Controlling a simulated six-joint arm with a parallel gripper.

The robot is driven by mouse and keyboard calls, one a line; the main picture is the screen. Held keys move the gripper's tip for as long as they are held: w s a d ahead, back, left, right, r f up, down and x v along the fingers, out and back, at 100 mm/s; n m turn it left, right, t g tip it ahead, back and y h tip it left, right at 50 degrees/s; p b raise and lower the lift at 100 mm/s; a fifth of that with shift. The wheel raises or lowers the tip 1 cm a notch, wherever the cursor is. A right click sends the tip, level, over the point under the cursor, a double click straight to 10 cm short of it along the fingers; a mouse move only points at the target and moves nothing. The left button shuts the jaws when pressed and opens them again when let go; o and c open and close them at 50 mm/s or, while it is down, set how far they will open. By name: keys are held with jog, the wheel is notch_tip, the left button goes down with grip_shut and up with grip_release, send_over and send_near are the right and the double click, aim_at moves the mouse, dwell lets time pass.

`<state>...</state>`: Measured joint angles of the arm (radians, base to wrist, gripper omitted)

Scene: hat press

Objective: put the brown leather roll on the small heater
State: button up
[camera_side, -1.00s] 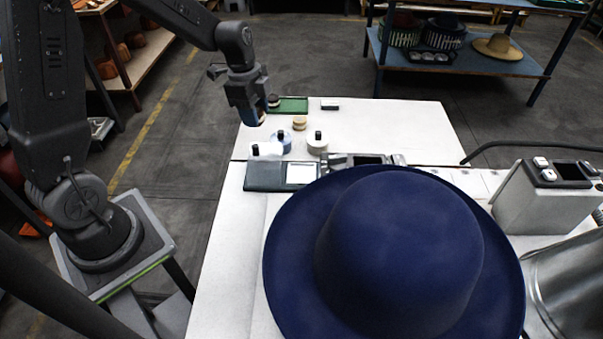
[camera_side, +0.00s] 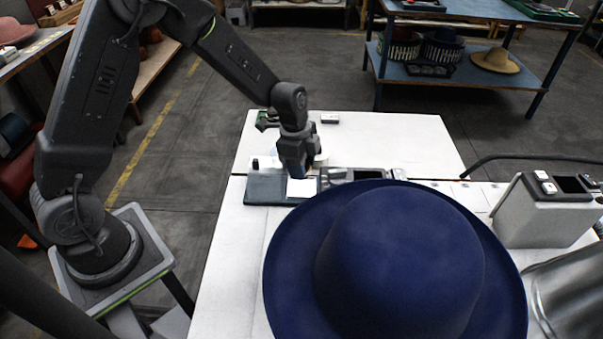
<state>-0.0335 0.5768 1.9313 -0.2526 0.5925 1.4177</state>
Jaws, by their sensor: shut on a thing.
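My gripper (camera_side: 298,170) is shut and points down just above the white square panel (camera_side: 301,188) of a low dark grey unit (camera_side: 266,190). This unit appears to be the small heater, but I cannot be sure. The brown leather roll is hidden by the fingers in this view; a small brownish edge showed at the fingertips earlier. I cannot tell whether it touches the panel.
A large navy hat (camera_side: 400,255) fills the front of the white table (camera_side: 240,270). A metal device (camera_side: 365,174) stands right of the panel. A grey box with buttons (camera_side: 545,210) is at the right. A small black-and-white block (camera_side: 330,118) lies at the back. The back right is clear.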

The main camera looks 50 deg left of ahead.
aim_at(301, 188)
jog(key=shift+f, duration=1.55)
jog(key=shift+f, duration=0.45)
jog(key=shift+f, duration=0.15)
jog(key=o, duration=0.9)
